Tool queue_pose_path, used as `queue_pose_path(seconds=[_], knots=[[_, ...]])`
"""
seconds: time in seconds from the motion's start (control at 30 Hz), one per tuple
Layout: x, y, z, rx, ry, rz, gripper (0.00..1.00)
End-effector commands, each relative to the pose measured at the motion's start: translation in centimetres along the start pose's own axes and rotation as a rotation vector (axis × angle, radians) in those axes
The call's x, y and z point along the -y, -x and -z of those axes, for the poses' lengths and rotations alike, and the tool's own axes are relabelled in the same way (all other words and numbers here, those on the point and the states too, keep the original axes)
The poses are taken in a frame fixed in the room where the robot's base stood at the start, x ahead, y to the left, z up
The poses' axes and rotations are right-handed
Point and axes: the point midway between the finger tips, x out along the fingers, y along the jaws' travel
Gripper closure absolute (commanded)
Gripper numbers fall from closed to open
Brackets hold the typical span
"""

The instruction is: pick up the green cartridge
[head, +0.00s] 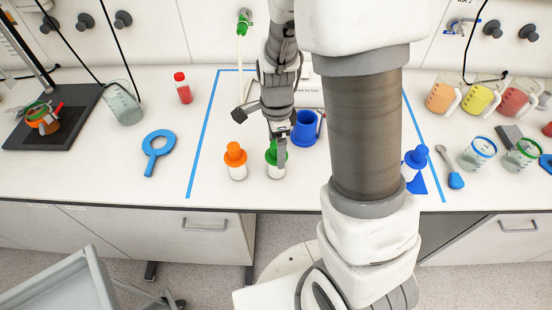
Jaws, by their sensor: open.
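The green cartridge (271,156) stands upright near the front edge of the bench, with a green top and a white lower body. My gripper (281,153) is at its upper right side, fingers pointing down. One finger covers part of the green top. The jaws are open. I cannot tell whether a finger touches the cartridge, and the far finger is hidden.
An orange-topped cartridge (236,160) stands just left. A blue-topped cartridge (416,157) stands beyond my arm. Blue tape (205,139) bounds this area.

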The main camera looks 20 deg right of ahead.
Motion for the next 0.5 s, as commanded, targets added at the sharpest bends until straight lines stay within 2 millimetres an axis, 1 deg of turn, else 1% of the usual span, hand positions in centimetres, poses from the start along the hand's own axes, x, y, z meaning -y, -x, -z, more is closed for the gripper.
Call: queue_pose_path(seconds=[0.03,0.1,0.2,0.3,0.5], knots=[[0.0,-0.8,0.0,0.000,-0.002,-0.004,0.06],[0.0,-1.8,-0.1,0.000,-0.001,-0.004,0.06],[0.0,-2.9,0.0,-0.001,-0.002,-0.002,0.06],[0.0,-3.3,0.0,0.000,-0.001,-0.002,0.06],[0.1,-3.3,-0.1,0.000,0.000,0.000,0.06]])
